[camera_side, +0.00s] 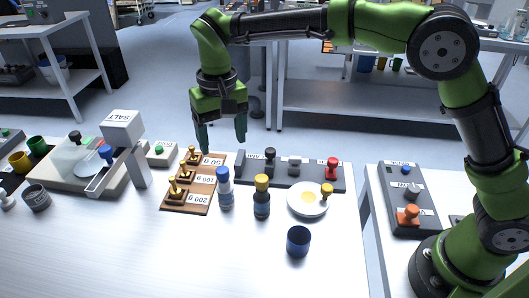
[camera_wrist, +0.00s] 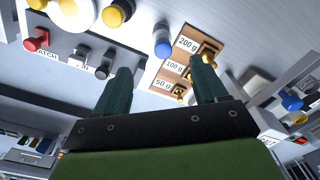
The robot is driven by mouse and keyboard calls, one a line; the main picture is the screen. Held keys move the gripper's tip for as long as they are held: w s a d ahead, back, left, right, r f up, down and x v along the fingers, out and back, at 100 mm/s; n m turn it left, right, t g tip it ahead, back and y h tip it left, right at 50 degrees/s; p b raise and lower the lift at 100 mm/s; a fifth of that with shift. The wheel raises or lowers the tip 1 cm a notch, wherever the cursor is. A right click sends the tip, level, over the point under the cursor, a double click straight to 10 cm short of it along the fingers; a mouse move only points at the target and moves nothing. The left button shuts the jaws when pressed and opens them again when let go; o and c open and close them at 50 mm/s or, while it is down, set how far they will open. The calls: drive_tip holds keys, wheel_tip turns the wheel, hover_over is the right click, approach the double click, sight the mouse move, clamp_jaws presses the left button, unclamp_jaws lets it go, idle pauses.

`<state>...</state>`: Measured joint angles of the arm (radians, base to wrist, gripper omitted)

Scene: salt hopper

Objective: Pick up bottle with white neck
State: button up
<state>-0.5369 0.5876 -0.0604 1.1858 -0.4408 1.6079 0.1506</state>
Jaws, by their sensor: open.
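A second bottle with a yellow cap and dark body (camera_side: 262,204) stands to the right.
The wooden board (camera_side: 178,208) holds several brass weights. A white dish (camera_side: 296,208) with yellow contents and a dark blue cup (camera_side: 298,242) stand to the right. A dark control panel (camera_side: 311,178) lies behind.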

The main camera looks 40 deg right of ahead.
sight(223, 172)
drive_tip(key=shift+m, duration=0.6)
drive_tip(key=f, duration=0.9)
drive_tip(key=shift+w+a+f, duration=0.15)
drive_tip(key=shift+w+a, duration=0.1)
drive_tip(key=shift+s+f, duration=0.2)
drive_tip(key=shift+f, duration=2.5)
drive_tip(key=shift+c, duration=0.5)
